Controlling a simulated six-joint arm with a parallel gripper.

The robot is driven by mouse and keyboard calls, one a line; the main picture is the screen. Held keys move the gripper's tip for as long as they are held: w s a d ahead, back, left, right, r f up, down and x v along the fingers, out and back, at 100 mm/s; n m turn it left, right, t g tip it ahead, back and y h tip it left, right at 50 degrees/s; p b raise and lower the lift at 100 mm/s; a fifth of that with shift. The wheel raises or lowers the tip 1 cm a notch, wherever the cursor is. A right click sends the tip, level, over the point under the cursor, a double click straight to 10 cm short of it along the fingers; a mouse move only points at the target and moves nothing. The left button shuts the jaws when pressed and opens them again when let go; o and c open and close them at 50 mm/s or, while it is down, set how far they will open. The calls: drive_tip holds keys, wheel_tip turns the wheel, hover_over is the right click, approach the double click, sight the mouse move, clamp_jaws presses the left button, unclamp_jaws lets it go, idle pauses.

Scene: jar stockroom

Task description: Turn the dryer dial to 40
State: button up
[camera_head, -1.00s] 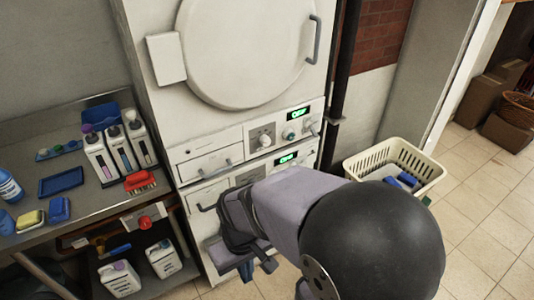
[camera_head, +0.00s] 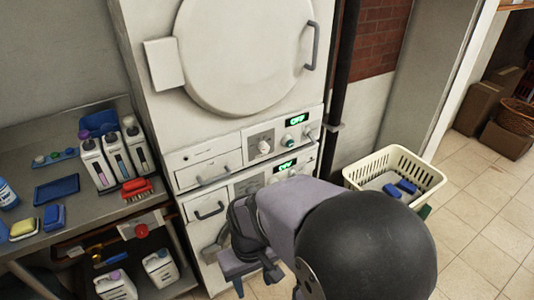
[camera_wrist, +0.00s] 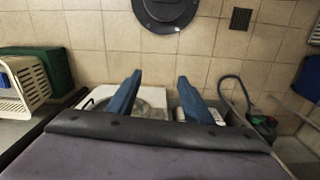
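A white stacked machine (camera_head: 217,130) with a large round door (camera_head: 247,50) stands in the middle of the head view. Its upper control panel has a white dial (camera_head: 264,147) on a grey plate, a small green knob (camera_head: 288,141) and a lit display (camera_head: 297,120) that seems to read OFF. A lower panel has a second lit display (camera_head: 285,165), with its controls partly hidden by my arm. Which unit is the dryer I cannot tell. My gripper (camera_head: 243,280) is low in front of the lower unit. The wrist view shows its two blue fingers (camera_wrist: 160,98) apart and empty.
A cream basket (camera_head: 394,172) with blue items stands right of the machine. A steel shelf (camera_head: 85,190) with bottles and a red brush (camera_head: 137,187) is at left. A black pipe (camera_head: 342,80) runs beside the machine.

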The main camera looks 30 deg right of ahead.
drive_tip(key=s+d+f+m+g+b, duration=0.1)
drive_tip(key=s+d+f+m+b, duration=0.25)
drive_tip(key=d+f, duration=0.4)
drive_tip(key=s+d+f+m+g+b, duration=0.1)
drive_tip(key=s+d+f+m+b, duration=0.1)
drive_tip(key=d+f+b, duration=0.5)
drive_tip(key=w+d+f+n+t+h+p, duration=0.1)
drive_tip(key=w+d+f+n+t, duration=0.15)
drive_tip(key=w+d, duration=0.35)
drive_tip(key=w+d+f+n+t+h, duration=0.2)
drive_tip(key=w+d+f, duration=0.2)
drive_tip(key=d, duration=0.4)
drive_tip(key=w+d+r+n+t+h, duration=0.15)
drive_tip(key=w+r+n+t, duration=0.3)
drive_tip(key=w, duration=0.45)
drive_tip(key=w+d+r+n+t, duration=0.35)
drive_tip(key=w+r, duration=0.25)
drive_tip(key=w, duration=0.2)
drive_tip(key=w+a+r+n+t+y, duration=0.2)
drive_tip(key=w+a+r+n+t, duration=0.1)
drive_tip(key=r+n, duration=0.3)
drive_tip(key=w+a+r+n+t+y, duration=0.2)
drive_tip(key=w+a+r+n+t, duration=0.1)
drive_tip(key=r, duration=0.6)
drive_tip(key=a+n+t, duration=0.1)
drive_tip(key=a+n, duration=0.1)
drive_tip(key=n, duration=0.1)
drive_tip(key=shift+w+t, duration=0.25)
drive_tip(key=shift+t, duration=0.1)
